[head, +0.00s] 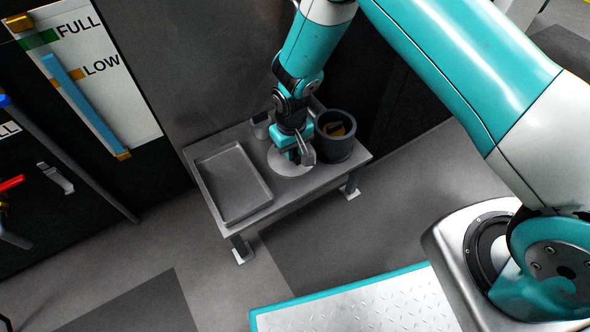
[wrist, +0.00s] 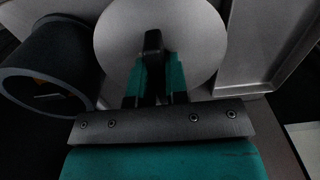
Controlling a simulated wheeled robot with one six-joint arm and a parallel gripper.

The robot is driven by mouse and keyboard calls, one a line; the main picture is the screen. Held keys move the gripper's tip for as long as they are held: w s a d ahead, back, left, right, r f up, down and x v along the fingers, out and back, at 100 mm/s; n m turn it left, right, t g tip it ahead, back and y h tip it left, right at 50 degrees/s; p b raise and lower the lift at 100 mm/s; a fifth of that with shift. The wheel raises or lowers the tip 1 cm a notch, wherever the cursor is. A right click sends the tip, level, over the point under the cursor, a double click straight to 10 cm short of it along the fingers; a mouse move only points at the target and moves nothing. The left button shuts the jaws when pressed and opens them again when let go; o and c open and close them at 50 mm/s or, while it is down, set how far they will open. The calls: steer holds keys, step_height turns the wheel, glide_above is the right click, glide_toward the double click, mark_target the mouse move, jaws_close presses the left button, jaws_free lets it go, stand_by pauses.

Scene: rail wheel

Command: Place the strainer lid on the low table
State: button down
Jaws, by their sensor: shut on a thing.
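The strainer lid (wrist: 205,45) is a flat pale grey disc with a dark upright handle (wrist: 153,42), seen in the wrist view. My gripper (wrist: 154,75) is shut on that handle. In the head view the lid (head: 283,168) shows partly under my gripper (head: 301,155), over the low table (head: 275,206) between the tray and the dark cylinder. The low table is a grey metal one on short legs. The lid lies flat and close to the table top; I cannot tell whether it touches.
A shallow grey tray (head: 233,216) takes up the table's left part. A dark open cylinder (head: 337,150) with something orange-brown inside stands close on the right. A small grey item (head: 262,128) stands at the back, by the wall. The table's front strip is bare.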

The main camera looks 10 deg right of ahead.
mark_target(292, 166)
steer(key=shift+f+b, duration=1.15)
steer(key=shift+f, duration=2.4)
steer(key=shift+f, duration=0.2)
steer(key=c, duration=1.1)
jaws_free()
steer(key=shift+r, duration=0.1)
